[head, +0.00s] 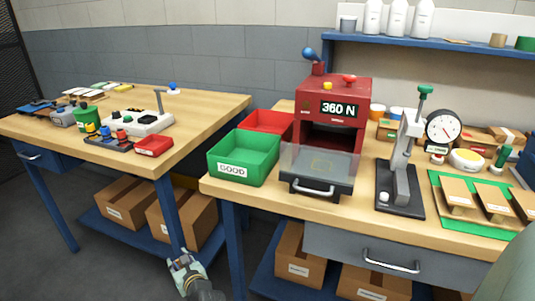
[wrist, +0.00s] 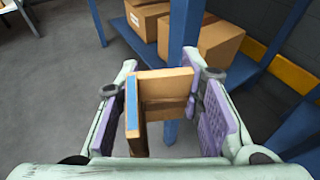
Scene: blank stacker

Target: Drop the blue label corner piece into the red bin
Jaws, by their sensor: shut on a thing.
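The corner piece (wrist: 165,86) is tan, with a blue strip (wrist: 131,104) along its left edge in the wrist view. My gripper (wrist: 160,118) is shut on it, with the piece between the purple finger pads. In the head view my gripper (head: 183,262) is low at the bottom, in front of the gap between the two benches and below their tops. The held piece is hard to make out there. The red bin (head: 268,121) stands on the right bench, behind the green bin (head: 243,160) labelled GOOD, which hides part of it.
A red press (head: 335,95) reading 360 N stands right of the bins. The left bench (head: 205,105) holds small parts and a red box (head: 154,145). Cardboard boxes (head: 182,217) sit on the lower shelf. A bench leg (wrist: 183,30) rises just beyond my gripper.

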